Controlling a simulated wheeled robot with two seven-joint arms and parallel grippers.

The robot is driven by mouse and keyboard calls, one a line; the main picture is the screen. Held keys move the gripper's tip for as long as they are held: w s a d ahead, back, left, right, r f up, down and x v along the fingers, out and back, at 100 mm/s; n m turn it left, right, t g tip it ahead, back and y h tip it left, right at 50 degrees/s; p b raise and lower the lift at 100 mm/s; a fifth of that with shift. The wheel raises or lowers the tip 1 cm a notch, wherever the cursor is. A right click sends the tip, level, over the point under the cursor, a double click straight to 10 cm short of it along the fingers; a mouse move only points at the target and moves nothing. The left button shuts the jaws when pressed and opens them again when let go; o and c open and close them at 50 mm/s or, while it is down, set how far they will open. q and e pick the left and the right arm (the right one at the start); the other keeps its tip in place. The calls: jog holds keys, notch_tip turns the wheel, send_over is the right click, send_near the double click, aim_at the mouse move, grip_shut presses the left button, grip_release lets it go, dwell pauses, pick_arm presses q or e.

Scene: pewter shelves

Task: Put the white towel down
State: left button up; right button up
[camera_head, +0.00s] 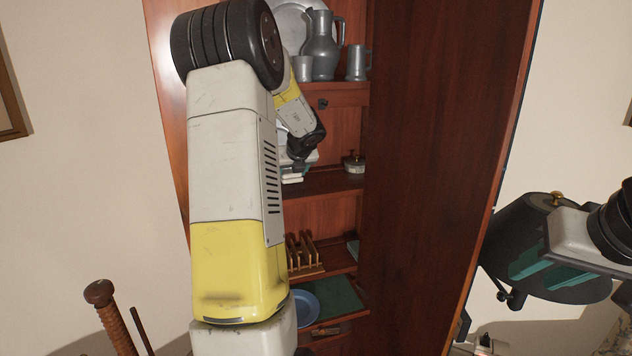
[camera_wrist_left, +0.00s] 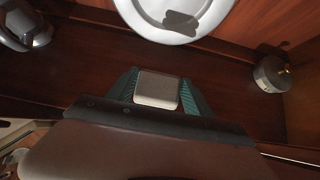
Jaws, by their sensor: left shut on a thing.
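The white towel shows as a small, pale folded block (camera_wrist_left: 157,90) between the teal fingers of my left gripper (camera_wrist_left: 158,92) in the left wrist view. The fingers press on both its sides. In the head view my left gripper (camera_head: 293,169) is inside the cabinet at the middle shelf, partly hidden by my own arm. From these views I cannot tell whether the towel touches the shelf board (camera_wrist_left: 75,68). My right gripper (camera_head: 540,262) is at the right edge of the head view, dark with teal parts, away from the cabinet; its opening is unclear.
A pewter pot with a brass knob (camera_head: 354,164) stands right of my left gripper. A pale plate (camera_wrist_left: 175,12) is behind it, and a pewter vessel (camera_wrist_left: 25,25) is at left. A jug (camera_head: 323,45) stands above. A wooden rack (camera_head: 304,255) and blue plate (camera_head: 304,306) are below.

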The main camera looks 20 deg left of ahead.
aim_at(292, 180)
pick_arm(q)
jog(key=shift+w+f, duration=0.2)
jog(key=shift+f, duration=0.7)
jog(key=shift+w+f, duration=0.15)
jog(key=shift+f, duration=0.7)
jog(key=shift+f, duration=0.1)
jog(key=o, duration=1.5)
